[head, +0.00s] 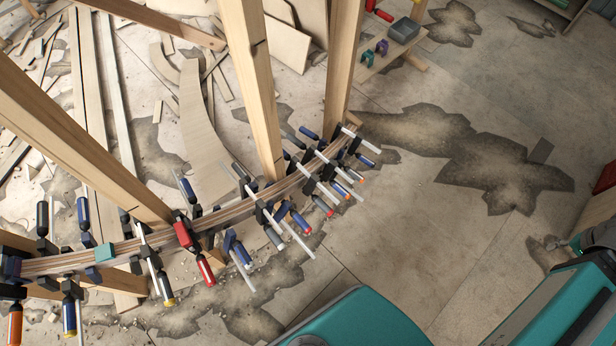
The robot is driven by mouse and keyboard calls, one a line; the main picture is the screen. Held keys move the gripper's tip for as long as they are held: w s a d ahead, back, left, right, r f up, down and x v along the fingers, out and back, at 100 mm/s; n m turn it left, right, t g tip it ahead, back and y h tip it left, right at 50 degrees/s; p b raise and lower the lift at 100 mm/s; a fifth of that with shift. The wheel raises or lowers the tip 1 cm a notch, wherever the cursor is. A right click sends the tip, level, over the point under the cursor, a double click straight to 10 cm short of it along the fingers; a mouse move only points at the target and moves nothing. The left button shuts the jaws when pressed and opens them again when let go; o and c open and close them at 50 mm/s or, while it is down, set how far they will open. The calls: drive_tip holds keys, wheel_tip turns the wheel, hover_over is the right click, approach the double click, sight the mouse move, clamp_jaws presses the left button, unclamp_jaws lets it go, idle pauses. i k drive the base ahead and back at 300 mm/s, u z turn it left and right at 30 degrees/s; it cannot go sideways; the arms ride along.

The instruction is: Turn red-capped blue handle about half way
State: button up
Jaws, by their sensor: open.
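A curved laminated wood stringer (240,209) runs from the lower left to the upper middle, with several bar clamps along it. A clamp with a blue handle (298,216) and a red end sits on its near side, right of the middle. A darker handle (321,204) just beyond it also has a reddish end, so I cannot tell for certain which is the red-capped blue one. Neighbouring clamps and bars crowd closely around both handles. No jaws of my gripper show in this view.
Wooden posts (254,90) rise behind the stringer. A red clamp handle (205,270) and a yellow-ended one (166,288) stick out nearer to me. Scrap boards (205,135) lie behind. The stained concrete floor (400,240) to the right is clear. A small bench (385,60) stands far back.

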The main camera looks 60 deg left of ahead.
sight(299, 221)
drive_tip(key=u, duration=5.4)
drive_tip(key=k, duration=0.1)
drive_tip(key=z, duration=1.5)
